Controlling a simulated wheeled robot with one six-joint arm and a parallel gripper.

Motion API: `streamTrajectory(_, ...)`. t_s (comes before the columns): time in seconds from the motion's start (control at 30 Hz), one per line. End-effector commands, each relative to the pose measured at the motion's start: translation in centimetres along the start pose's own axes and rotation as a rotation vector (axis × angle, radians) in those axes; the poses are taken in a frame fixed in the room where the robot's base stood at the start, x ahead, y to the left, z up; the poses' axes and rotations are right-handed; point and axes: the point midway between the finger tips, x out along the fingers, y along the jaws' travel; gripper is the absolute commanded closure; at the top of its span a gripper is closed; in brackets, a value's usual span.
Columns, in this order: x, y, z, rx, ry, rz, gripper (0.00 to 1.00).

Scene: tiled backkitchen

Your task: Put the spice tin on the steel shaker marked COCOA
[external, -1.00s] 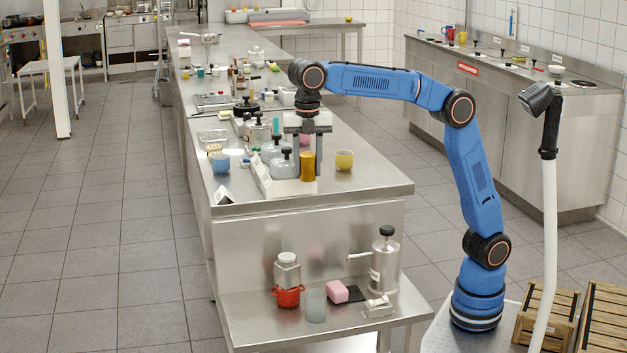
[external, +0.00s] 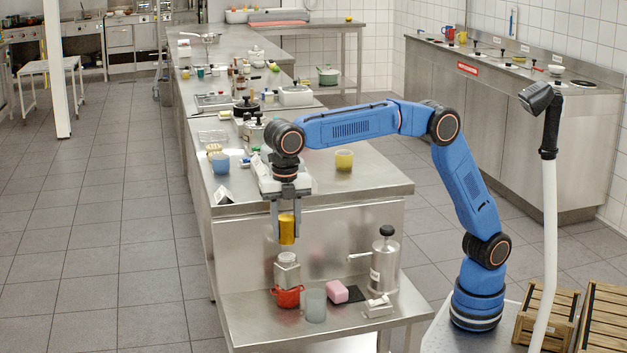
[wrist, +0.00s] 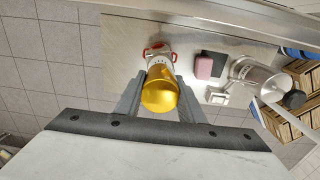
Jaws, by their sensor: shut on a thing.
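My gripper (external: 287,232) is shut on the spice tin (external: 287,229), a gold cylinder held upright between the fingers. It hangs in front of the counter's end, just above the steel shaker (external: 287,273), with a small gap that seems to remain. The shaker is a squat steel jar standing in or on a red pot (external: 287,297) on the lower shelf. I cannot read its marking. In the wrist view the tin (wrist: 158,90) covers most of the shaker, and the red pot's handles (wrist: 158,47) show beyond.
A frosted glass (external: 316,305) stands right of the red pot. A pink block (external: 337,291) lies beside a dark mat (external: 358,294). A tall steel pump dispenser (external: 384,268) and a small white item (external: 378,307) stand further right. The upper counter edge (external: 330,199) is behind.

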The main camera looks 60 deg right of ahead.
Motion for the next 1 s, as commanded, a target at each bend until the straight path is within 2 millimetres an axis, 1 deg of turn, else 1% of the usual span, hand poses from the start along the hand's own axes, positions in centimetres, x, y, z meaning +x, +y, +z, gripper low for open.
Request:
streamTrajectory(0.17,1.1,0.0,0.0,0.0,0.0,-0.001,0.88)
streamTrajectory(0.3,3.1,-0.1,0.0,0.0,0.0,-0.002,0.88)
streamTrajectory(0.4,4.1,-0.1,0.0,0.0,0.0,-0.001,0.88)
streamTrajectory(0.8,4.6,0.0,0.0,0.001,0.0,-0.001,0.88)
streamTrajectory(0.83,4.6,0.0,0.0,0.001,0.0,-0.001,0.58)
streamTrajectory(0.87,4.6,0.0,0.0,0.001,0.0,0.0,0.51)
streamTrajectory(0.9,4.6,0.0,0.0,0.0,0.0,0.0,0.46)
streamTrajectory(1.0,4.6,0.0,0.0,0.001,0.0,0.0,0.46)
